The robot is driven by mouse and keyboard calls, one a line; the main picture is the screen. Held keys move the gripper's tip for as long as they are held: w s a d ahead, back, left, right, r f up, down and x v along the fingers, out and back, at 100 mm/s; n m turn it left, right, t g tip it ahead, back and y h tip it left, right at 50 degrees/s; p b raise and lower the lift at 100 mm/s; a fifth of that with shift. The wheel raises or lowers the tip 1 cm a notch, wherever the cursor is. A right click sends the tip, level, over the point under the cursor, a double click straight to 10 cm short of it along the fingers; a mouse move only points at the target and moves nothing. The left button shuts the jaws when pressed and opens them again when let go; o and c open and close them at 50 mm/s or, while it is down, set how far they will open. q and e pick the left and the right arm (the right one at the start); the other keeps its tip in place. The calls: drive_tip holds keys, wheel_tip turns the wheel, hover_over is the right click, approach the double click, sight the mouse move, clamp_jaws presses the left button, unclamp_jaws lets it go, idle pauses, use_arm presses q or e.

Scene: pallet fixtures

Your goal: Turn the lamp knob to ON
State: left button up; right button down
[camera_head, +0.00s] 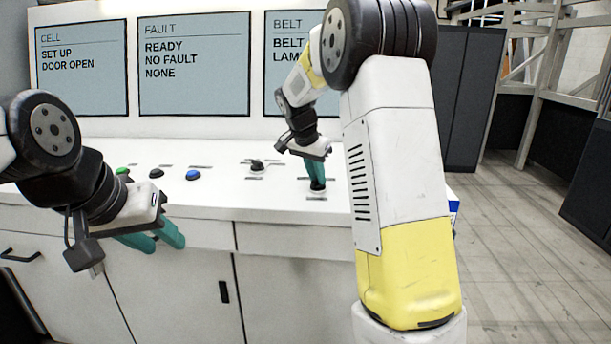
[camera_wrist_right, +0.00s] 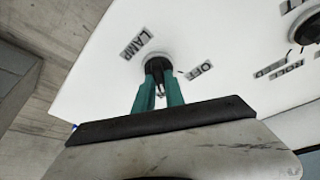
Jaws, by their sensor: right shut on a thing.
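The lamp knob (camera_wrist_right: 157,64) is a round black knob on the white console top, beside a LAMP label (camera_wrist_right: 136,43) and an OFF label (camera_wrist_right: 200,70) in the right wrist view. In the head view the knob (camera_head: 317,187) is partly hidden under my right fingers. My right gripper (camera_head: 317,172) points down with its teal fingers shut on the knob; it also shows in the right wrist view (camera_wrist_right: 160,84). The ON label and the knob's exact setting cannot be made out. My left gripper (camera_head: 156,240) is open and empty in front of the console's front edge.
Another black knob (camera_head: 257,166) stands left of my right gripper. A green button (camera_head: 122,171), a black button (camera_head: 156,174) and a blue button (camera_head: 193,175) are farther left. Screens (camera_head: 194,64) stand behind the console top (camera_head: 225,198). Open floor (camera_head: 510,240) lies to the right.

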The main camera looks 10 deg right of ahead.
drive_tip(key=c, duration=1.4)
unclamp_jaws()
drive_tip(key=v, duration=0.7)
drive_tip(key=shift+r, duration=0.35)
drive_tip(key=shift+s+a, duration=0.1)
drive_tip(key=shift+a, duration=0.05)
drive_tip(key=s+n+t+y, duration=0.1)
drive_tip(key=s+n, duration=0.2)
drive_tip(key=s, duration=0.7)
drive_tip(key=s+a+f+n+t+y, duration=0.1)
drive_tip(key=s+n+y, duration=0.1)
drive_tip(key=s, duration=0.8)
drive_tip(key=s+a+n+t+y, duration=0.1)
drive_tip(key=s+n, duration=0.4)
drive_tip(key=s, duration=0.5)
drive_tip(key=shift+s+y, duration=0.3)
drive_tip(key=shift+y, duration=0.4)
